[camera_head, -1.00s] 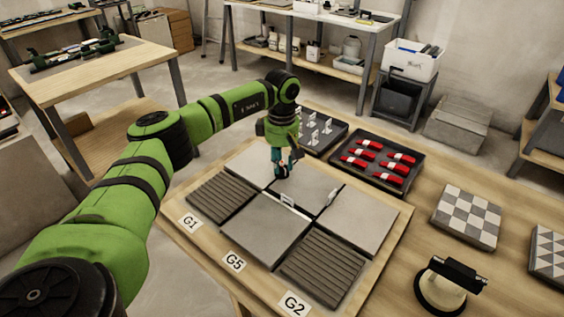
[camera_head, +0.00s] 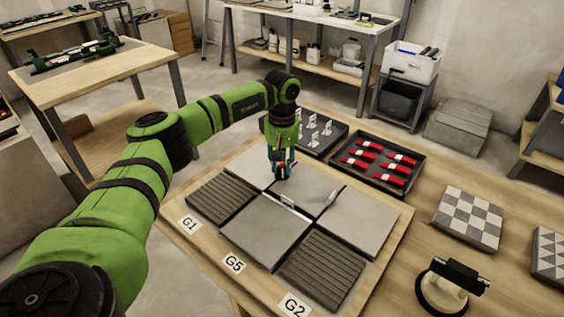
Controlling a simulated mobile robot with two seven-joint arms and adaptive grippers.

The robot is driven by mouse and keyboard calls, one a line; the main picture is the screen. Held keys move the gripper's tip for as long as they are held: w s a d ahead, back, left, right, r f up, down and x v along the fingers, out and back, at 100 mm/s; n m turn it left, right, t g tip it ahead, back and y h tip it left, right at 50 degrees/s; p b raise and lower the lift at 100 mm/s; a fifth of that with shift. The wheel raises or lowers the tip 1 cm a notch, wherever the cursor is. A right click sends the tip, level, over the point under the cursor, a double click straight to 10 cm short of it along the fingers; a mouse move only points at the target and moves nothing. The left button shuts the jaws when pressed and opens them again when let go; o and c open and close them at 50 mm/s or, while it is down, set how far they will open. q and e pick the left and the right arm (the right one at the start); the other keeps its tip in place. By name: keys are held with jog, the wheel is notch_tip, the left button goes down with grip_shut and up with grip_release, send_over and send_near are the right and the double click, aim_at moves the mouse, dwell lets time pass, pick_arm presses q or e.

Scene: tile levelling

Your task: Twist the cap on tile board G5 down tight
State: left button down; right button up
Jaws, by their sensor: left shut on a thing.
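My left gripper (camera_head: 281,174) points straight down at the far side of the board, over the seam between two far tiles. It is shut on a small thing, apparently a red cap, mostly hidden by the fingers. Two pale clips, one at the middle seam (camera_head: 287,200) and one at the right seam (camera_head: 333,196), stand between tiles without a red cap. My right gripper is not in view.
A suction lifter (camera_head: 449,286) and a checkered tile sample (camera_head: 468,217) are at the right.

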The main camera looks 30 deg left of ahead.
pick_arm(q)
jog(key=shift+f, duration=0.1)
jog(key=c, duration=0.9)
grip_release()
jog(key=shift+c, duration=0.2)
jog(key=shift+r, duration=0.3)
notch_tip(320, 180, up, 12)
jog(key=shift+f, duration=0.2)
